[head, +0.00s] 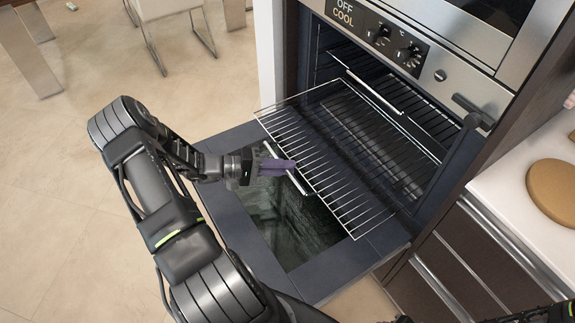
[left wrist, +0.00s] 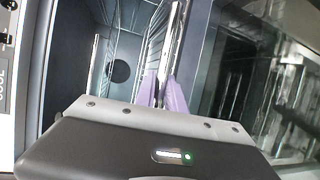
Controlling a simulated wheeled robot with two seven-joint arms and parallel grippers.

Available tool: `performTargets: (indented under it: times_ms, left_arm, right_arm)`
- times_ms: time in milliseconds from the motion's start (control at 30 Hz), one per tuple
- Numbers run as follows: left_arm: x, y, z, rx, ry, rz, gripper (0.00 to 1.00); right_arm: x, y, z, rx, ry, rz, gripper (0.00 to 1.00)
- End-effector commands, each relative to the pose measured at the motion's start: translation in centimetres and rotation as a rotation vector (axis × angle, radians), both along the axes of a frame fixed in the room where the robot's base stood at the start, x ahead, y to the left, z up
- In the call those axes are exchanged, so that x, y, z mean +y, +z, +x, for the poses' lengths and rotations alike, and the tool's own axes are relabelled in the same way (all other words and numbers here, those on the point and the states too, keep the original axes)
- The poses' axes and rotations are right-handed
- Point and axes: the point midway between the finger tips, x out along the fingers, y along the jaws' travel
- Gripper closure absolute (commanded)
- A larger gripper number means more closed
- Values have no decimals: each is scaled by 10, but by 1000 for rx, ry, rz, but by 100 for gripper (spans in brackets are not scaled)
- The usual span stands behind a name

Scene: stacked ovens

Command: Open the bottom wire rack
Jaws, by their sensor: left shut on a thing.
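The bottom wire rack (head: 318,158) is pulled well out of the oven, over the open oven door (head: 240,225). Its front carries a metal bar (head: 298,183). My left gripper (head: 292,166) is shut on the front bar of the bottom wire rack. In the left wrist view the purple fingers (left wrist: 163,92) stand on either side of the bar (left wrist: 172,50). Another rack with a bar (head: 375,92) sits inside the oven (head: 340,62). My right gripper cannot be made out in either view.
The open door lies flat below the rack. A control panel (head: 378,32) and an upper oven are above. Drawers (head: 470,265) and a white counter (head: 530,190) with a round board (head: 552,187) stand right. Open floor (head: 70,190) lies left, with chairs behind.

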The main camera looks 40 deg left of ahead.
Motion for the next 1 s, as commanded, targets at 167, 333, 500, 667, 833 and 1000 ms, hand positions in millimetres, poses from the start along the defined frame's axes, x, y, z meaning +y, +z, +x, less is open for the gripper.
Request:
performTargets:
  times_ms: [167, 333, 500, 667, 833, 1000]
  left_arm:
    - [0, -1, -1, 3, 0, 1, 82]
    - [0, -1, 0, 1, 0, 1, 68]
    - [0, 0, 0, 1, 0, 1, 64]
    - [1, 0, 0, 1, 1, 1, 64]
    - [11, 2, -10, 0, 2, 3, 64]
    - [29, 7, -30, 1, 3, 4, 64]
  right_arm:
    - [0, 0, 0, 0, 0, 0, 64]
    - [0, 0, 0, 0, 0, 0, 64]
    - [0, 0, 0, 0, 0, 0, 64]
    - [0, 0, 0, 0, 0, 0, 64]
    - [0, -3, 0, 0, 0, 0, 64]
    - [0, -7, 0, 0, 0, 0, 64]
